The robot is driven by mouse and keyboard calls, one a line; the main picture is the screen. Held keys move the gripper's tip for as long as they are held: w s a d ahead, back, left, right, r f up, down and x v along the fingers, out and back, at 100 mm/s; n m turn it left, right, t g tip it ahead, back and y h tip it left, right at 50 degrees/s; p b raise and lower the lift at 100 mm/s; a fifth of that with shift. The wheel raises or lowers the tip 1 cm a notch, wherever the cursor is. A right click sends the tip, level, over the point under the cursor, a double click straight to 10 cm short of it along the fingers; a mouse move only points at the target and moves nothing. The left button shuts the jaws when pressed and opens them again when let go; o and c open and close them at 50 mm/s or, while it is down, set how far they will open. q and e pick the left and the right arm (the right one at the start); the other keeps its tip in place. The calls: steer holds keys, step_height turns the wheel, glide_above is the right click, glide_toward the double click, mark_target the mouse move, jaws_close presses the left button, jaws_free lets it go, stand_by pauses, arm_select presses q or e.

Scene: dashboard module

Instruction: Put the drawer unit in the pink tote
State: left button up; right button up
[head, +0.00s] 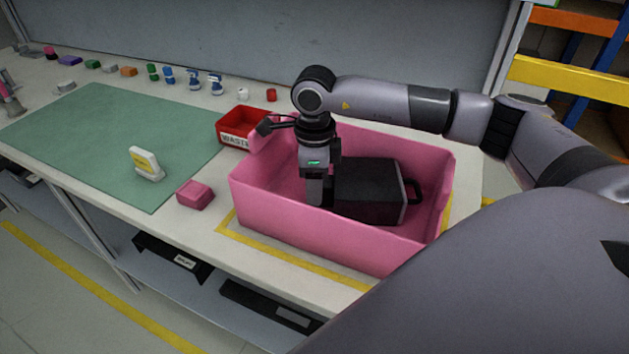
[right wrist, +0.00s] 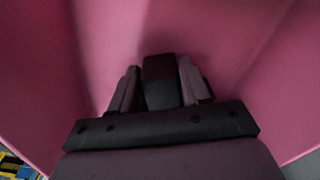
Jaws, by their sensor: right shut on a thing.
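The pink tote (head: 310,232) stands on the right part of the bench. The drawer unit (head: 368,192), a black box with a handle at its right end, is inside the tote's walls; its underside is hidden by the front wall, so I cannot tell if it touches the floor. My right gripper (head: 315,200) reaches down into the tote and is shut on the drawer unit at its left end. In the right wrist view, the fingers (right wrist: 160,88) close on a dark part of the drawer unit (right wrist: 158,68), with pink walls around. My left gripper is not in view.
A red waste bin (head: 235,127) stands behind the tote's left end. A pink block (head: 194,194) lies left of the tote. A white and yellow item (head: 146,163) stands on the green mat (head: 95,150). Several small parts line the bench's back edge.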

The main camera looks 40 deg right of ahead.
steer(key=o, duration=1.4)
steer(key=shift+c, duration=0.2)
step_height(320, 180, up, 12)
steer(key=shift+b, duration=0.35)
